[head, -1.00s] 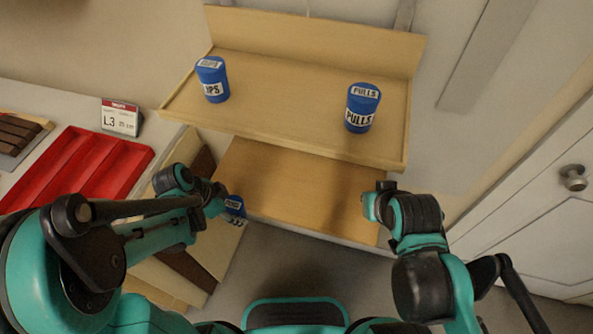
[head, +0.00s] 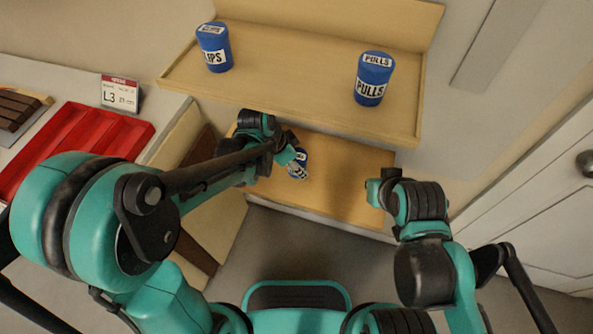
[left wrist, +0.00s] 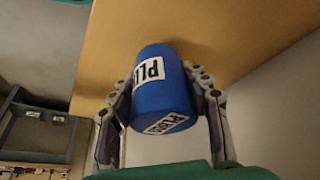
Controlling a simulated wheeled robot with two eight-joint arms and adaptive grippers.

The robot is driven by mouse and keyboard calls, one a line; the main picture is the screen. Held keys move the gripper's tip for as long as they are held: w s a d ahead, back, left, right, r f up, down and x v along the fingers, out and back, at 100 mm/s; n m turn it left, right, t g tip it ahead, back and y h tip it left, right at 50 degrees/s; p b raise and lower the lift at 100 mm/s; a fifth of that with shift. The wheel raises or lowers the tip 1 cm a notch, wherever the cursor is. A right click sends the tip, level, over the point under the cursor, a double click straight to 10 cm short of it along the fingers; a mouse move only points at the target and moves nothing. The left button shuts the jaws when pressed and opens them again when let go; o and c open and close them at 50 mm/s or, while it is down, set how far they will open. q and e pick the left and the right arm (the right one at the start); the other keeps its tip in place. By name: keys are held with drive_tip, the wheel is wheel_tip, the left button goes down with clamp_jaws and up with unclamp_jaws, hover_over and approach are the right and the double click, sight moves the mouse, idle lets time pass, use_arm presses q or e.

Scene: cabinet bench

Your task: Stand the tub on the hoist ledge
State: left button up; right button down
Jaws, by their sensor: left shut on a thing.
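A blue tub (head: 299,165) with white labels, reading "PLU..." in the left wrist view (left wrist: 163,95), is held between the fingers of my left gripper (head: 288,156). It appears over the lower wooden board (head: 345,165); I cannot tell whether it touches the board. An upper wooden ledge (head: 290,78) with a raised back and low rim carries two similar blue tubs, "CLIPS" (head: 214,48) at left and "PULLS" (head: 373,80) at right. Which board is the hoist ledge is not marked. My right gripper (head: 382,186) is by the lower board's right edge; its fingers are unclear.
A red compartment tray (head: 80,140) and a price sign (head: 120,93) stand on the counter at left. A white door with a knob (head: 588,163) is at right. The middle of the upper ledge, between its two tubs, is clear.

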use_arm(q)
wheel_tip(320, 180, down, 3)
drive_tip(key=shift+f+b, duration=0.2)
drive_tip(key=shift+b, duration=0.6)
drive_tip(key=shift+r, duration=0.15)
drive_tip(key=o, duration=0.8)
drive_tip(key=shift+f, duration=0.2)
drive_tip(key=o, duration=0.5)
drive_tip(key=shift+c, duration=0.2)
drive_tip(key=shift+r, duration=0.15)
